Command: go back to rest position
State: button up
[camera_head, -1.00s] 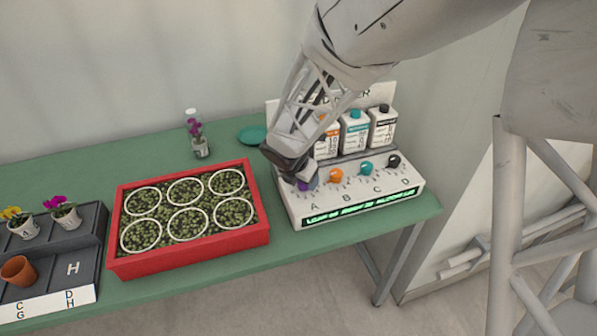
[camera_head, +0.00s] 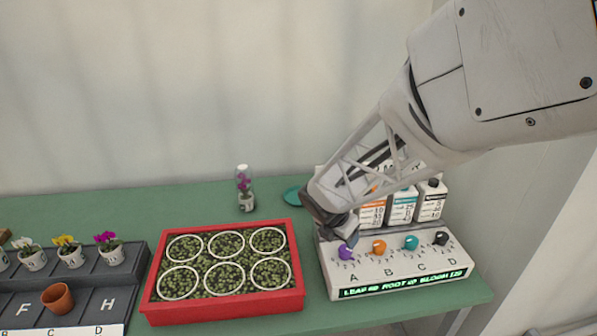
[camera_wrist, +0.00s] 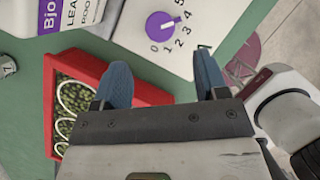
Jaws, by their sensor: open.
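My gripper (camera_head: 342,234) hangs just above the left end of the white dosing console (camera_head: 420,272), close to the purple knob A (camera_head: 345,253). In the wrist view my gripper (camera_wrist: 163,80) shows two blue fingers spread apart with nothing between them. The purple knob (camera_wrist: 160,25) lies beyond the fingertips there, on its dial numbered 0 to 5, and is not held. My arm reaches in from the upper right of the head view.
Bottles (camera_head: 402,207) stand behind the knobs. A glass-covered orchid (camera_head: 244,190) and a teal saucer (camera_head: 291,197) are at the back. A grey rack (camera_head: 85,306) holds flowerpots at left.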

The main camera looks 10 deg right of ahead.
jog(key=s+r+m+y, duration=0.1)
jog(key=s+r+m, duration=0.7)
jog(key=s+m, duration=0.3)
jog(key=s+a+r+m+y, duration=0.1)
jog(key=s+r+m+y, duration=0.1)
jog(key=s+r+m, duration=0.6)
jog(key=s+m, duration=0.4)
jog(key=m, duration=0.2)
jog(key=shift+a+m, duration=0.15)
jog(key=shift+m, duration=0.25)
jog(key=shift+w, duration=0.2)
